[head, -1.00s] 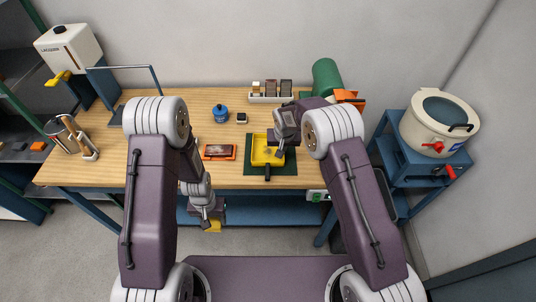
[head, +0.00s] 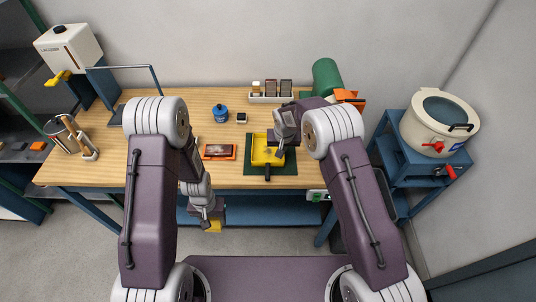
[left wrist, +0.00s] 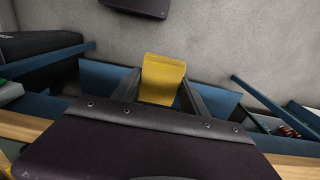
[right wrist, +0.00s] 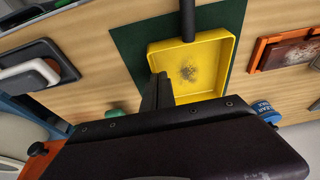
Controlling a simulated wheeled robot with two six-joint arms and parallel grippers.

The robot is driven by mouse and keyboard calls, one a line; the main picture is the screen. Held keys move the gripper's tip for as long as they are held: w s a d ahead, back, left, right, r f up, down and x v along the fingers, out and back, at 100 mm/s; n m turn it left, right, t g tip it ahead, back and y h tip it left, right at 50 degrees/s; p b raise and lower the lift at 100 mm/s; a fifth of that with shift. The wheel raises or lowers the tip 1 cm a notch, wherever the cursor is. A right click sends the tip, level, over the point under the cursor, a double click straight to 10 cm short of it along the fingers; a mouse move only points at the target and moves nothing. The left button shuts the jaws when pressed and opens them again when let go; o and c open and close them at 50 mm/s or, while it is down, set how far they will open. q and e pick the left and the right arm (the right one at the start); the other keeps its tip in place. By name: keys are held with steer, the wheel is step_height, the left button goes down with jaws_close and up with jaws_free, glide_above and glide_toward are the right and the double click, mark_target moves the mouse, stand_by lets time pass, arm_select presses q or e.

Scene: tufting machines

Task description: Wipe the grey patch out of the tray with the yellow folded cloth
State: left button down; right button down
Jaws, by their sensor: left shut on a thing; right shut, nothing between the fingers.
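The yellow tray (head: 257,153) lies on a dark green mat (head: 287,168), its black handle toward me. In the right wrist view the tray (right wrist: 222,60) has a speckled grey patch (right wrist: 189,73) on its floor. My left gripper (left wrist: 163,88) is shut on the yellow folded cloth (left wrist: 162,78). In the head view the cloth (head: 214,226) hangs low in front of the table's front edge, left of the tray. My right gripper (right wrist: 161,84) is shut and empty, over the tray's right part in the head view; whether it touches the tray I cannot tell.
An orange-framed dark panel (head: 219,152) lies left of the mat. A blue jar (head: 221,113) and a small dark box (head: 241,117) stand behind it. A rack of containers (head: 271,98) and a green cylinder (head: 327,77) are at the back. Bare table top lies between them.

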arm_select(q)
steer(key=shift+f+b, duration=0.35)
steer(key=shift+f, duration=0.05)
arm_select(e)
steer(key=shift+f, duration=0.55)
steer(key=shift+r, duration=0.1)
